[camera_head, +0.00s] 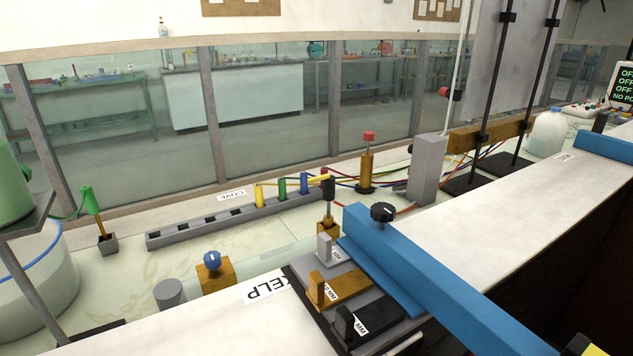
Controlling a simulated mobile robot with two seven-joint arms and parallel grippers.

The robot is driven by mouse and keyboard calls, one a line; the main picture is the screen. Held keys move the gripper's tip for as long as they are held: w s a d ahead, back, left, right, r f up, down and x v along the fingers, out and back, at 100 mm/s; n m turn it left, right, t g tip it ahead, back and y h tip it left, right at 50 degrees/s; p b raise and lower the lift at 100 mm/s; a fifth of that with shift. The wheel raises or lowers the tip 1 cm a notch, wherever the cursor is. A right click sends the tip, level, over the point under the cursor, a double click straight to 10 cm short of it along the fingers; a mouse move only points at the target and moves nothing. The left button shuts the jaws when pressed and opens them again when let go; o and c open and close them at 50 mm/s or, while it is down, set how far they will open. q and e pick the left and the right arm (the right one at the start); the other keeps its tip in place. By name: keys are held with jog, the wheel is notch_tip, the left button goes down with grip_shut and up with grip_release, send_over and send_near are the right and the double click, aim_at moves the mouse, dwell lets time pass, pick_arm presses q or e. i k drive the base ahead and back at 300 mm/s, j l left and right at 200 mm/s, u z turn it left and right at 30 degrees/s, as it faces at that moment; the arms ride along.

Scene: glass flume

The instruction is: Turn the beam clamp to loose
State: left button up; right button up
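A blue beam (445,295) runs from the centre to the bottom right, across the white wall top. A black round knob (382,212) stands on the beam's far end and looks like the beam clamp. Its setting is too small to read. Neither of my grippers shows in this view, and nothing is touching the knob.
Beside the beam's far end is a dark tray with grey, orange and black blocks (345,288). A blue knob on an orange block (212,262) and a grey slotted rack (230,222) stand left. A second blue beam (605,146) is far right.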

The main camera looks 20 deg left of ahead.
aim_at(382, 212)
jog(key=j+u, duration=0.15)
jog(key=i+j+z, duration=0.85)
jog(key=j+z, duration=0.15)
jog(key=i+j+z, duration=0.15)
jog(key=j+z, duration=0.15)
jog(key=j, duration=0.2)
